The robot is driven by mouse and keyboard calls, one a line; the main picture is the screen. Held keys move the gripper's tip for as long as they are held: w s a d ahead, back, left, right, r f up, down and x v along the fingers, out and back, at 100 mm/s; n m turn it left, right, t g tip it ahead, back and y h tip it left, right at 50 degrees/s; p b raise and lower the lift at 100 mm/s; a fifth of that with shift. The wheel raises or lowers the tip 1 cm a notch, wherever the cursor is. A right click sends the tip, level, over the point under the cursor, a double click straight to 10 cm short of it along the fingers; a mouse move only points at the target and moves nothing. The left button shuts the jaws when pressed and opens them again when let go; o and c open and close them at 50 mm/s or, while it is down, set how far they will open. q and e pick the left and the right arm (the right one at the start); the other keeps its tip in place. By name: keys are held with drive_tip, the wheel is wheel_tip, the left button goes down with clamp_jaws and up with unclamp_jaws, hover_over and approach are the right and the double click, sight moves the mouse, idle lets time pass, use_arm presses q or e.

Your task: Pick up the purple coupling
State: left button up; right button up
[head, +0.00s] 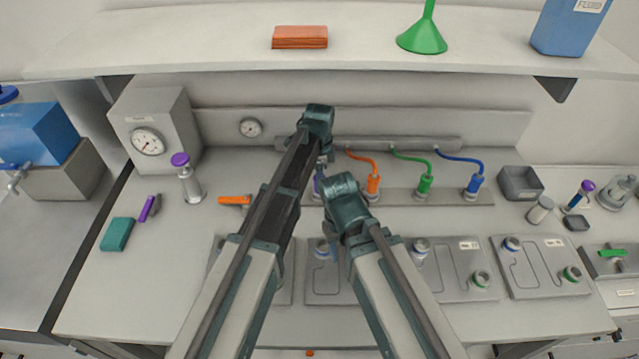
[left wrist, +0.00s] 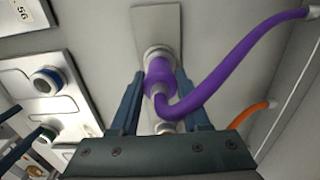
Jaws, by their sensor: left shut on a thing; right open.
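The purple coupling (left wrist: 160,80) with its purple hose shows in the left wrist view, between the two fingers of my left gripper (left wrist: 155,100). The gripper is shut on it. The coupling is at a pale round fitting on a grey plate; I cannot tell whether it still sits on the fitting. In the head view my left gripper (head: 322,168) is at the back of the bench, and only a sliver of the purple coupling (head: 317,186) shows behind my arms. My right gripper (head: 331,235) is open, in front of the left one, above the grey plates.
Orange (head: 373,185), green (head: 424,185) and blue (head: 474,184) couplings with hoses stand in a row to the right. Grey plates with ports (head: 460,268) lie in front. A purple-capped bottle (head: 188,180) and teal block (head: 117,234) are left. A shelf (head: 200,45) overhangs the back.

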use_arm(q)
clamp_jaws()
use_arm(e)
drive_tip(key=shift+r, duration=0.1)
use_arm(q)
wheel_tip(320, 180, up, 10)
drive_tip(key=p, duration=1)
use_arm(e)
wheel_tip(320, 180, up, 10)
use_arm(q)
drive_tip(key=o, duration=0.5)
unclamp_jaws()
clamp_jaws()
drive_tip(key=shift+r, duration=0.15)
use_arm(e)
drive_tip(key=shift+r, duration=0.1)
